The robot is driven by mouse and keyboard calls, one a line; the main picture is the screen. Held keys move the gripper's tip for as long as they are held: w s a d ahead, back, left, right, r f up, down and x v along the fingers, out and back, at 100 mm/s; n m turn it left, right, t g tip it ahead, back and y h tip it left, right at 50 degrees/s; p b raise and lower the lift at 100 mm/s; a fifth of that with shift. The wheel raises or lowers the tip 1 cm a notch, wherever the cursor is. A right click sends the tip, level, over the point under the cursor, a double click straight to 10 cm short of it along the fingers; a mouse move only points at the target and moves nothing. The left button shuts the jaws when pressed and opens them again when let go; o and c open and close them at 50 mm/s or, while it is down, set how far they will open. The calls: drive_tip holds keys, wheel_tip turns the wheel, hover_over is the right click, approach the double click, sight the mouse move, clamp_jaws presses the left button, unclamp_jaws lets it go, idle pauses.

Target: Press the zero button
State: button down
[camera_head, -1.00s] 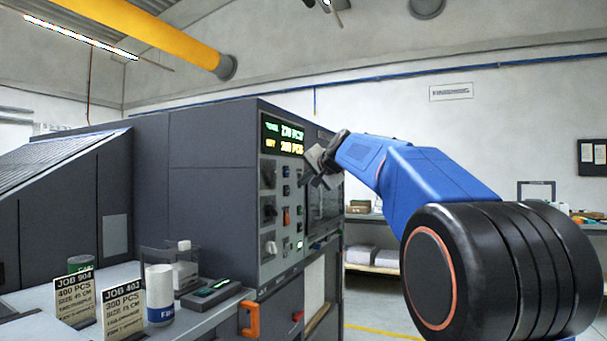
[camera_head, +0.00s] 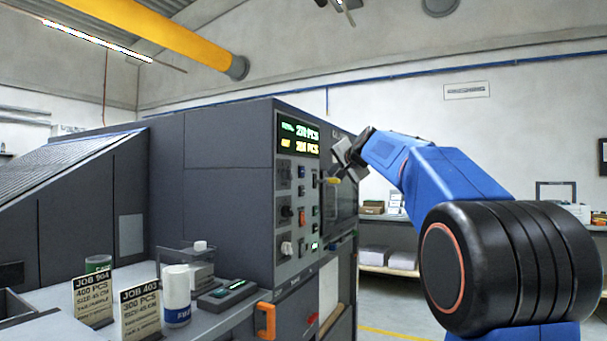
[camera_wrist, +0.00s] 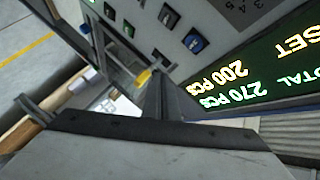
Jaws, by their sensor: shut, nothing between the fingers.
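The dark grey machine's control panel (camera_head: 298,262) carries small buttons, knobs and a display (camera_head: 298,137) reading 270 PCS above a second, yellow count. A blue button (camera_head: 301,171), a red switch (camera_head: 302,217) and a lit green one (camera_head: 315,246) show in the head view. I cannot read which is the zero button. My gripper (camera_head: 345,163) is shut and empty, in front of the panel's right part near display height. In the wrist view its fingers (camera_wrist: 158,95) stand beside the upside-down display (camera_wrist: 245,75), with a blue button (camera_wrist: 195,41) beyond. Contact cannot be told.
A yellow piece (camera_head: 333,181) shows just below my gripper. An orange handle (camera_head: 265,320) sticks out below the panel. Job cards (camera_head: 140,310), a white bottle (camera_head: 177,296) and a small device (camera_head: 228,294) stand on the ledge at left.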

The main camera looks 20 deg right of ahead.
drive_tip(key=w+a, duration=0.4)
drive_tip(key=w, duration=0.1)
drive_tip(key=shift+w+a, duration=0.35)
drive_tip(key=shift+w, duration=0.05)
drive_tip(key=shift+w+a, duration=0.1)
idle(1.9)
drive_tip(key=shift+w+a, duration=0.2)
drive_tip(key=shift+w, duration=0.05)
drive_tip(key=shift+w+a, duration=0.25)
drive_tip(key=shift+w, duration=0.1)
idle(1.1)
idle(0.3)
drive_tip(key=shift+s+d, duration=0.5)
drive_tip(key=shift+s, duration=0.2)
drive_tip(key=shift+d, duration=0.1)
drive_tip(key=shift+s+d, duration=0.75)
drive_tip(key=shift+s, duration=0.25)
drive_tip(key=shift+s+d, duration=0.7)
drive_tip(key=shift+s, duration=0.25)
